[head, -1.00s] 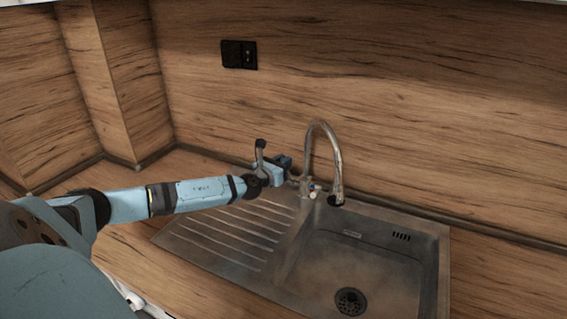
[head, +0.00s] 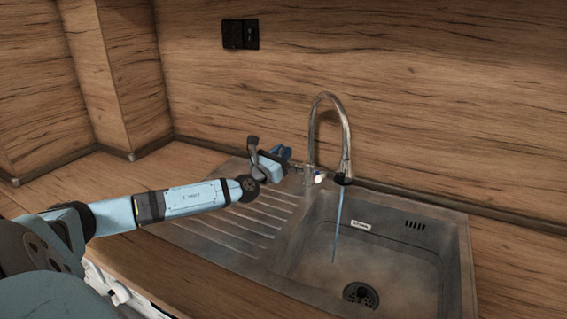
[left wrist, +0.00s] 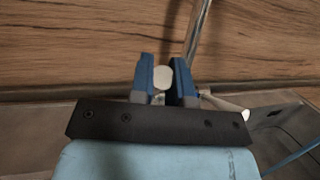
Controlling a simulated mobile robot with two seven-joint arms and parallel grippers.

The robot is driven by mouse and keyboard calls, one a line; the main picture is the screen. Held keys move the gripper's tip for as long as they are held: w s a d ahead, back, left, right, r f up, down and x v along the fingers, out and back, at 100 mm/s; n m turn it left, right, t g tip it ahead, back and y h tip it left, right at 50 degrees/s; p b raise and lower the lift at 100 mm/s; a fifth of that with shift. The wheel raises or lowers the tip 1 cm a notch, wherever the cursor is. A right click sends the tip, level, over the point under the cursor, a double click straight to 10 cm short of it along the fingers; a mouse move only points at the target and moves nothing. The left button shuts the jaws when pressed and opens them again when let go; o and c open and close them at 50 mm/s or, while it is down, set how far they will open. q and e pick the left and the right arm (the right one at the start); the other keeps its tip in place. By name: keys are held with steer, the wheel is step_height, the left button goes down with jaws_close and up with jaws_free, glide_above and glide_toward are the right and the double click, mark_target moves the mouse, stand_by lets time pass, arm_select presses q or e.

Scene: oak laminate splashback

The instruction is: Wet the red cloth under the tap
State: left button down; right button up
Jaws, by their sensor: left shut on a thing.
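The tap (head: 347,140) is a tall curved metal spout at the back of the steel sink (head: 400,250). A thin blue stream of water (head: 338,225) falls from its mouth into the basin. My left gripper (head: 291,164) is at the left side of the tap's base. In the left wrist view, its blue fingers (left wrist: 163,80) are shut on a pale round-ended tap handle (left wrist: 162,76). A small white cap with red and blue marks (head: 319,177) shows beside the tap's base. The red cloth is not seen in any view. My right gripper is not in view.
A ribbed drainboard (head: 235,225) lies left of the basin, under my left arm. The basin is empty apart from the drain (head: 361,295) and the water. A black socket (head: 240,34) is on the wood splashback. Bare counter (head: 520,260) lies to the right.

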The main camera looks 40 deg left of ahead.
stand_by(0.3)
arm_select(q)
steer(key=c, duration=1.1)
jaws_free()
steer(key=shift+s, duration=0.15)
steer(key=shift+s+f, duration=0.15)
steer(key=shift+s, duration=0.05)
steer(key=v, duration=1.3)
steer(key=shift+s, duration=0.1)
steer(key=shift+f, duration=0.1)
